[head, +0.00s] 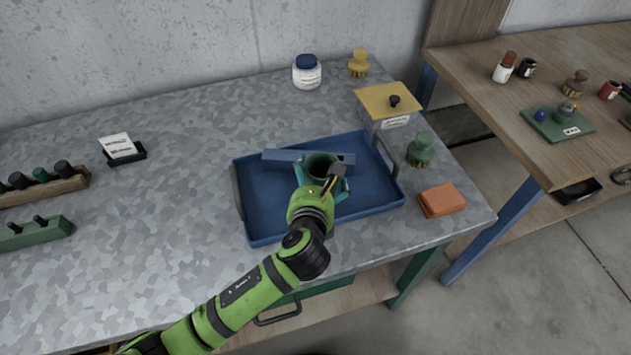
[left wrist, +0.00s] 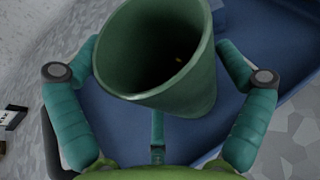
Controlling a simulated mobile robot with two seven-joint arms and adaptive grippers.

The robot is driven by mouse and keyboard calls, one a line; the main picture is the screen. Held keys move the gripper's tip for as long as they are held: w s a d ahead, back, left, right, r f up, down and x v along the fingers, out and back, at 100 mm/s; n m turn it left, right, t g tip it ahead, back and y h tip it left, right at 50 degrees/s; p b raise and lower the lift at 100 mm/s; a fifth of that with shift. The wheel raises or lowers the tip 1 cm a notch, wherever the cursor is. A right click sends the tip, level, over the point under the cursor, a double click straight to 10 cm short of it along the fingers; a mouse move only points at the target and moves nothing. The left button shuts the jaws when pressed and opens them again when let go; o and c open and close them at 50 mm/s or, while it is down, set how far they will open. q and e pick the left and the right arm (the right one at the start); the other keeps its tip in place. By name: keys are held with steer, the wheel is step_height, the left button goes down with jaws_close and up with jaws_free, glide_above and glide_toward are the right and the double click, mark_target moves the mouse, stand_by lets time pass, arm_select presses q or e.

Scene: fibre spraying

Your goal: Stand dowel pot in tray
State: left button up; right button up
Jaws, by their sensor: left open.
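The dowel pot, a hollow green cylinder (head: 322,163), stands in the blue tray (head: 262,226), right of the tray's middle, and looks upright. No dowels show in its dark mouth. My left gripper (head: 326,183) is over the tray at the pot's near side. In the left wrist view the pot (left wrist: 190,85) is between the two spread teal fingers of the left gripper (left wrist: 161,75), with a gap at each side. The pot's base is partly hidden by the gripper in the head view. My right gripper is not in view.
A blue bar (head: 280,156) lies along the tray's back, behind the pot. A yellow-lidded box (head: 388,103), a green brush (head: 421,150) and an orange block (head: 441,200) stand close right of the tray.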

arm_select(q)
steer(key=shift+r, duration=0.25)
steer(key=d+v, duration=0.1)
steer(key=v, duration=1.1)
steer(key=shift+a+b, duration=0.3)
steer(key=shift+a, duration=0.15)
